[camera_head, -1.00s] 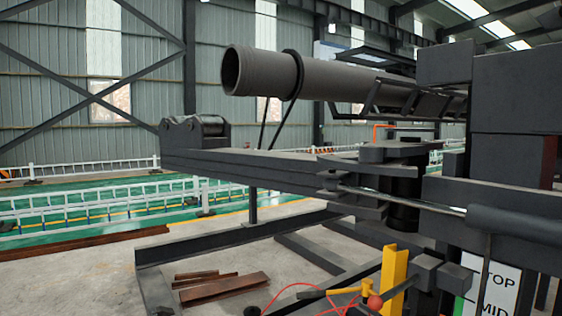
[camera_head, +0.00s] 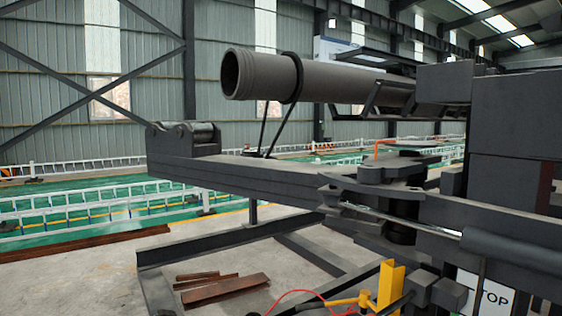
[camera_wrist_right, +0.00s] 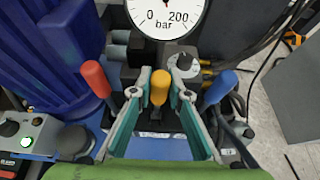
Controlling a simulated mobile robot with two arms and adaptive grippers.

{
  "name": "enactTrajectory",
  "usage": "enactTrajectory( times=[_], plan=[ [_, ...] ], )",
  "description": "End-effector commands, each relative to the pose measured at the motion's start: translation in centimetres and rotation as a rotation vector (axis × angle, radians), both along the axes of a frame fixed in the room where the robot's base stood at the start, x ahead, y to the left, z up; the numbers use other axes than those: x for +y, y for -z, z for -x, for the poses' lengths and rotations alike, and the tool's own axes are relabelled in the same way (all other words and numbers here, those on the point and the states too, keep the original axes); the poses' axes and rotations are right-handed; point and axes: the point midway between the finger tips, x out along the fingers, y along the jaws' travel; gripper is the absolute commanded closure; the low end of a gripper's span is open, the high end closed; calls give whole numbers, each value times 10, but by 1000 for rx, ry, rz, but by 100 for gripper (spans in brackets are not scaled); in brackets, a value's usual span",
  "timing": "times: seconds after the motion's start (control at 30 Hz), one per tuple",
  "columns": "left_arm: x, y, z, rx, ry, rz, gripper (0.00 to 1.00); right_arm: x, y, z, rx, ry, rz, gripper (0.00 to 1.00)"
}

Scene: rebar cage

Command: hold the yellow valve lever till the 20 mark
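In the right wrist view, the yellow valve lever (camera_wrist_right: 159,87) stands upright between the two fingers of my right gripper (camera_wrist_right: 160,98). The fingers are apart, with a visible gap on each side of the lever. Neither finger clearly touches it. No 20 mark is visible. Neither gripper shows in the head view.
A red lever (camera_wrist_right: 96,79) stands left of the gripper and a blue lever (camera_wrist_right: 219,88) right of it. A green-lit control box (camera_wrist_right: 28,140) is at lower left. In the head view, a dark machine arm (camera_head: 240,172) lies below a large grey pipe (camera_head: 262,75).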

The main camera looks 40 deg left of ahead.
Motion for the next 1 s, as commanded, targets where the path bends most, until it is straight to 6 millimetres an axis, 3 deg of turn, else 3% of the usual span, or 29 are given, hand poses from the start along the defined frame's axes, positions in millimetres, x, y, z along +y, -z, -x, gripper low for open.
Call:
enactTrajectory(
  times=[0.4,1.0],
  plan=[
    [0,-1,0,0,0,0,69,1,-1,3,-5,-1,2,69],
    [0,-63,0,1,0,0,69,20,-36,76,-4,-2,0,69]
  ],
)
